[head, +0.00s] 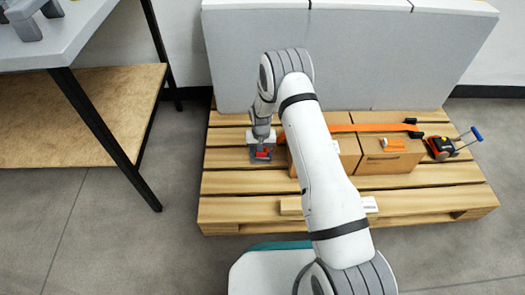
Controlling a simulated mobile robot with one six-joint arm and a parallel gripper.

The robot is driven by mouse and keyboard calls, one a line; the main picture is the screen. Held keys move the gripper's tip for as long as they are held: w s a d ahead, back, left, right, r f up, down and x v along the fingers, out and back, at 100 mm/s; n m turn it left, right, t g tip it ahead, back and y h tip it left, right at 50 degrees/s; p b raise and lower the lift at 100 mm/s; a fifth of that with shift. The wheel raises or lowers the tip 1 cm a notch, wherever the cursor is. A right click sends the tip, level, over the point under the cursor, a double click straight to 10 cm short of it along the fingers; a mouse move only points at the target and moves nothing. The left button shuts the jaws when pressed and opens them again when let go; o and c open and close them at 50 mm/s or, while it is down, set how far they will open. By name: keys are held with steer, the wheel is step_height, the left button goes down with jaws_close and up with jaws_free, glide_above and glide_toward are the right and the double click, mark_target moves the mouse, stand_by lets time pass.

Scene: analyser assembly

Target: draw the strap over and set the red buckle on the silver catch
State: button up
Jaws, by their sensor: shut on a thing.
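An orange strap (375,127) runs across the tops of the cardboard boxes on the pallet, with its left part behind my arm. My gripper (262,149) points down at the pallet's left side, beside the left box. It is shut on the red buckle (263,154), which shows as a small red patch between grey parts. The fingertips are too small to make out. I cannot single out the silver catch from the grey parts around the buckle, nor tell whether the buckle touches it.
Two cardboard boxes (392,160) stand on the wooden pallet (440,198), partly behind my arm. A red and black device with a blue handle (477,133) sits at the right. Grey panels (400,60) stand behind. A workbench (60,40) is at the left.

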steer(key=shift+f, duration=0.2)
stand_by(0.6)
steer(key=o, duration=1.1)
steer(key=shift+r+p, duration=2.1)
steer(key=shift+r, duration=1.4)
